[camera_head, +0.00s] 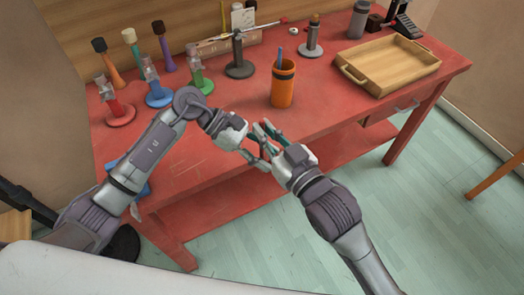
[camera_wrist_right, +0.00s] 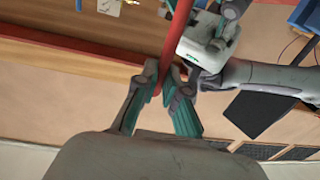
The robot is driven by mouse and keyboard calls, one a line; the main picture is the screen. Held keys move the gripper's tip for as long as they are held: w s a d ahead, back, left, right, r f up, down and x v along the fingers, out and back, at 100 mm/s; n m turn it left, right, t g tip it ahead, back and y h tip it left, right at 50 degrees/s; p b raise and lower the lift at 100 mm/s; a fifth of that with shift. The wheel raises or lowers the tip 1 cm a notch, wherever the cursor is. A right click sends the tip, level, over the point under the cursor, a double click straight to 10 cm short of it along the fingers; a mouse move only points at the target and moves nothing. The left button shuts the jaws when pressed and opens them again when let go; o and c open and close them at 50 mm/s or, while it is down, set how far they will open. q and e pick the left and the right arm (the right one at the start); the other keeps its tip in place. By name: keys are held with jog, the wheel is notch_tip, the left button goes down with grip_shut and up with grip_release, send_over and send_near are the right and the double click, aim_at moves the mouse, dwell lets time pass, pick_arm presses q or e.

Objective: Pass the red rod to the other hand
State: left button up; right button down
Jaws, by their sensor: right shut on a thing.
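The red rod (camera_wrist_right: 177,40) shows in the right wrist view, running from the top edge down between the fingers of my right gripper (camera_wrist_right: 167,92). My right gripper is shut on it. In the head view, my right gripper (camera_head: 268,150) is in front of the table's front edge, and the rod is too hidden by fingers to make out. My left gripper (camera_head: 258,142) meets it there from the left, fingers overlapping in the picture. In the wrist view, my left gripper's pale palm (camera_wrist_right: 208,47) is close beside the rod. Whether its fingers touch or close on the rod is unclear.
An orange cup (camera_head: 282,88) with a blue stick stands on the red table (camera_head: 235,108) behind my grippers. Several coloured stands with bottles and mallets fill the left and back. A wooden tray (camera_head: 393,62) lies at the right. Bare tabletop surrounds the cup.

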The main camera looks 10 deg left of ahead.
pick_arm(q)
grip_shut()
pick_arm(e)
jog(key=c, duration=1.2)
grip_release()
